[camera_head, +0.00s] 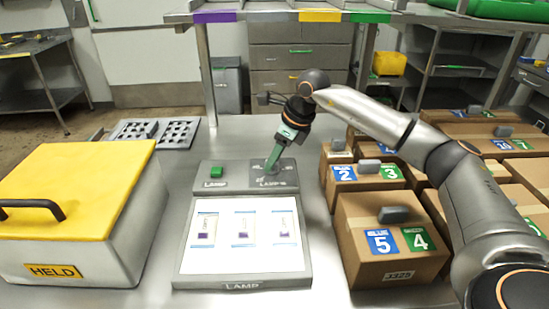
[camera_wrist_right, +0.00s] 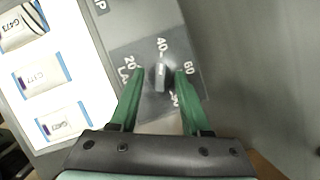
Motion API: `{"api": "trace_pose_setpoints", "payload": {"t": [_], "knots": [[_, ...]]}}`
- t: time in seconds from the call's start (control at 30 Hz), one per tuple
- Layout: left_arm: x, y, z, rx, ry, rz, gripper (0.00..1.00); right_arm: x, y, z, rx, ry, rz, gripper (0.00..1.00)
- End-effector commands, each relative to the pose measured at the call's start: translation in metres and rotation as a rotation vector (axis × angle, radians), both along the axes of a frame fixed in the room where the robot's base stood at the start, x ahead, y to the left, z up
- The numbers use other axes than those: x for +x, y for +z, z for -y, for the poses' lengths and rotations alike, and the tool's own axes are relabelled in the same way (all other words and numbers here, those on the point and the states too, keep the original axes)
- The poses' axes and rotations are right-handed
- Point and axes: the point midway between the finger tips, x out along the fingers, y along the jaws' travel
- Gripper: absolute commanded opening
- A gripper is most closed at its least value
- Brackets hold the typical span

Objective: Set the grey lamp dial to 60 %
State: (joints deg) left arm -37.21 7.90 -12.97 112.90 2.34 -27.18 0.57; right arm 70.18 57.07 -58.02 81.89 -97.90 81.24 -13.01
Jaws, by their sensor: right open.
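The grey lamp dial (camera_wrist_right: 160,76) sits on the dark panel of the lamp unit, with 20, 40 and 60 marked around it and another number partly hidden. Its raised ridge lies roughly along the line to the 40 mark; the exact setting is hard to read. My right gripper (camera_wrist_right: 158,85) is open, its green fingers on either side of the dial; I cannot tell whether they touch it. In the head view the right gripper (camera_head: 273,162) points down over the back right of the lamp unit (camera_head: 190,235) and mostly covers the dial. My left gripper is not in view.
A green button (camera_head: 216,172) is left of the dial. The lit lamp plate (camera_head: 243,240) carries several labelled strips. A yellow-lidded HELD box (camera_head: 75,190) stands left, and several cardboard boxes (camera_head: 370,215) stand close on the right. A perforated tray (camera_head: 150,132) lies behind.

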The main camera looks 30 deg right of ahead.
Motion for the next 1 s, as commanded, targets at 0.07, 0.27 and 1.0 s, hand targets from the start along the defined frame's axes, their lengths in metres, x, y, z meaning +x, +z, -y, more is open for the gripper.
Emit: {"api": "trace_pose_setpoints", "payload": {"t": [0.07,0.27,1.0], "knots": [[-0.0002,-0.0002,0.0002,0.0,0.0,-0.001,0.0,0.0006,-0.0018,-0.0004,0.0,0.0,0.0,0.47],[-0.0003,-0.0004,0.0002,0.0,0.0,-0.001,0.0,0.0006,-0.002,-0.0003,0.0,0.0,0.0,0.47],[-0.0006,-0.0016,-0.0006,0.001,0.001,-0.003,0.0,0.0004,-0.0014,0.0,0.0,-0.001,0.0,0.0]]}}
